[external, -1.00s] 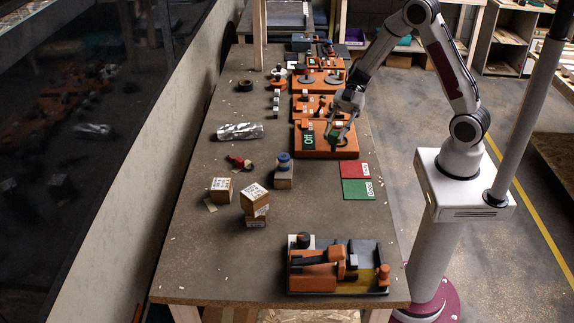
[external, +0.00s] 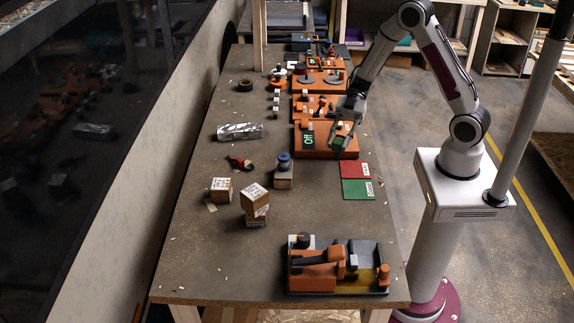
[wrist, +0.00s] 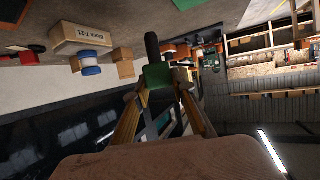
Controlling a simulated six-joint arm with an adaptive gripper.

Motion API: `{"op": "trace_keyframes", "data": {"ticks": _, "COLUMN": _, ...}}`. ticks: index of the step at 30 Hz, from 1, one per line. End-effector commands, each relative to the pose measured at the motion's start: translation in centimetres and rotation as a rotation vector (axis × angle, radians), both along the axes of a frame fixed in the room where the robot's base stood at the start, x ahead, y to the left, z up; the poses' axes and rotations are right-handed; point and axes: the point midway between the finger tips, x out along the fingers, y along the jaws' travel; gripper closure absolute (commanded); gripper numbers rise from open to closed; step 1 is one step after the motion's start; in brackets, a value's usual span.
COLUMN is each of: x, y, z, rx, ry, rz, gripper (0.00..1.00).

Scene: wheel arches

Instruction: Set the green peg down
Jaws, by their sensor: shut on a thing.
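The green peg (wrist: 157,77) is between my gripper's fingertips in the wrist view, with a dark rounded part pointing away from them. In the external view the green peg (external: 338,143) shows small at the end of my arm. My gripper (external: 342,139) is shut on it over the right part of the nearest orange board (external: 315,154), which bears a green "Off" panel (external: 308,136). I cannot tell whether the peg touches the board.
A red card (external: 354,170) and a green card (external: 357,189) lie in front of the board. An orange-grey tray (external: 337,285) sits near the front edge.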

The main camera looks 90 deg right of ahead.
Motion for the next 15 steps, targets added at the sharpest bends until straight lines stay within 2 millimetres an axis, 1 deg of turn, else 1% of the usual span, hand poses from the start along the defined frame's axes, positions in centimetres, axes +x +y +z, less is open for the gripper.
{"op": "trace_keyframes", "data": {"ticks": 1, "x": 0.0, "y": 0.0, "z": -0.7, "rx": 0.003, "ry": 0.002, "rz": 0.000, "gripper": 0.98}}
{"op": "trace_keyframes", "data": {"ticks": 6, "x": 0.0, "y": 0.0, "z": -2.2, "rx": 0.001, "ry": 0.001, "rz": -0.002, "gripper": 0.98}}
{"op": "trace_keyframes", "data": {"ticks": 10, "x": 0.0, "y": 0.0, "z": -2.6, "rx": 0.000, "ry": 0.000, "rz": -0.001, "gripper": 0.98}}
{"op": "trace_keyframes", "data": {"ticks": 15, "x": 0.0, "y": 0.0, "z": -2.7, "rx": 0.000, "ry": -0.001, "rz": -0.001, "gripper": 0.98}}
